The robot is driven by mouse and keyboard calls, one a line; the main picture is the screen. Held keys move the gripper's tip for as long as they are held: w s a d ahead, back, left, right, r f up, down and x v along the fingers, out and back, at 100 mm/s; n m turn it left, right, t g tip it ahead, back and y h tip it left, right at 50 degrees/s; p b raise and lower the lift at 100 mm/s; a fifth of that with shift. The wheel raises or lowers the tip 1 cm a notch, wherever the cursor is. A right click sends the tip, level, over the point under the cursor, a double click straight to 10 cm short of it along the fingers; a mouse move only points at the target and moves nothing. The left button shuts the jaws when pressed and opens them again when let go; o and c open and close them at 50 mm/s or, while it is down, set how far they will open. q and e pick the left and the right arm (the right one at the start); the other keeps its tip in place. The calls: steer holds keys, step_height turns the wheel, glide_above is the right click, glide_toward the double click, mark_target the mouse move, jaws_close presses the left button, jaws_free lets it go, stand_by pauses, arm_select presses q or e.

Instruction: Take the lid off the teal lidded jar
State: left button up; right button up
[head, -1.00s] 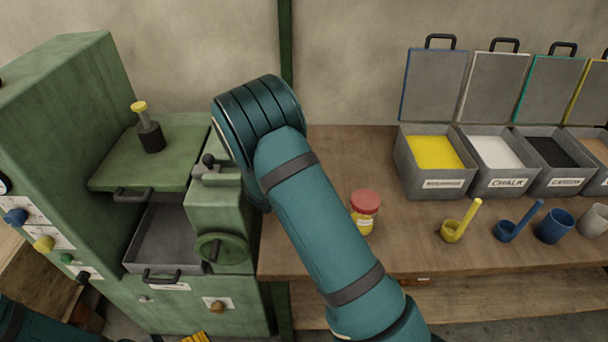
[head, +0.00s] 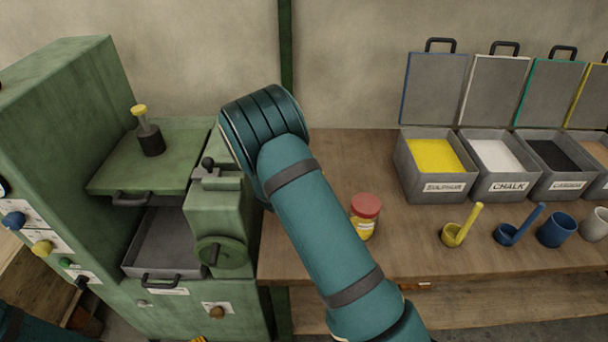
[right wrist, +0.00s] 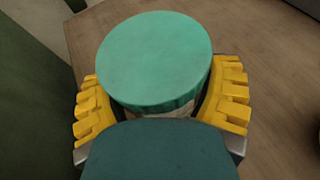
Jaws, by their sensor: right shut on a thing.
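The teal lid (right wrist: 154,60) fills the middle of the right wrist view. A little of the pale jar body (right wrist: 170,112) shows under its rim; the rest of the jar is hidden. My right gripper (right wrist: 161,92) has its yellow ridged fingers on both sides of the lid and is shut on it. I cannot tell whether the lid is still seated on the jar. In the head view my right arm hides the teal jar and the right gripper. My left gripper is not in view.
A jar with a red lid (head: 365,213) stands just right of my arm on the wooden table (head: 365,160). Open powder bins (head: 440,184), scoops (head: 458,232) and cups (head: 556,228) are further right. A green machine (head: 228,223) stands close on the left.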

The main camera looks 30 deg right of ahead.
step_height(320, 180, up, 10)
steer(key=shift+p, duration=1.15)
steer(key=o, duration=0.7)
steer(key=shift+c, duration=0.2)
steer(key=c, duration=0.7)
steer(key=shift+o, duration=0.2)
